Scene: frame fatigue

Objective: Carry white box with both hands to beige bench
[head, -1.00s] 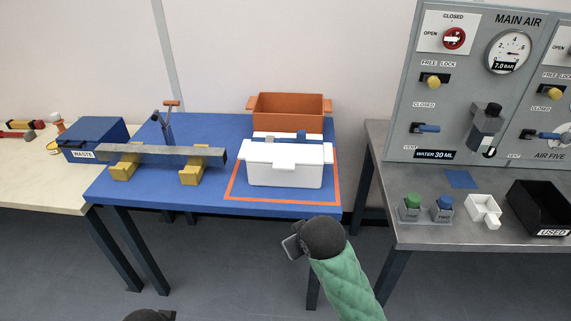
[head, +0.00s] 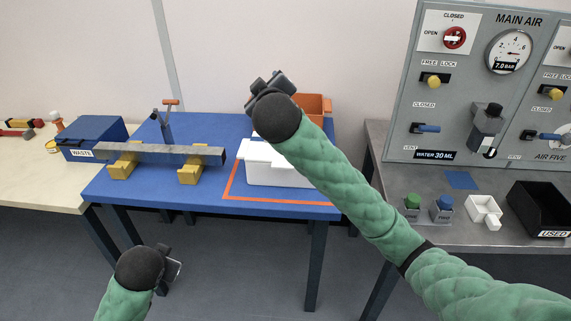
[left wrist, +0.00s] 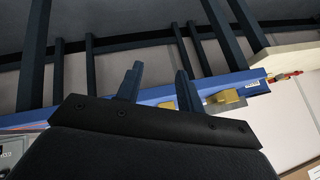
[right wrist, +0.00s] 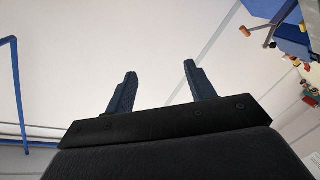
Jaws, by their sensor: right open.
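The white box (head: 262,172) stands on the blue table (head: 130,196) inside an orange outlined square. My right arm hides its upper right part. The beige bench (head: 38,184) is at the far left. My right gripper (head: 268,86) is open and empty, above and in front of the white box; its open fingers show in the right wrist view (right wrist: 160,85). My left gripper (head: 172,268) is low in front of the blue table, away from the box. Its two fingers stand apart and empty in the left wrist view (left wrist: 158,85).
An orange bin (head: 312,104) stands behind the white box. A metal bar (head: 165,153) rests on yellow supports left of it. A grey table (head: 440,235) with a control panel is at right.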

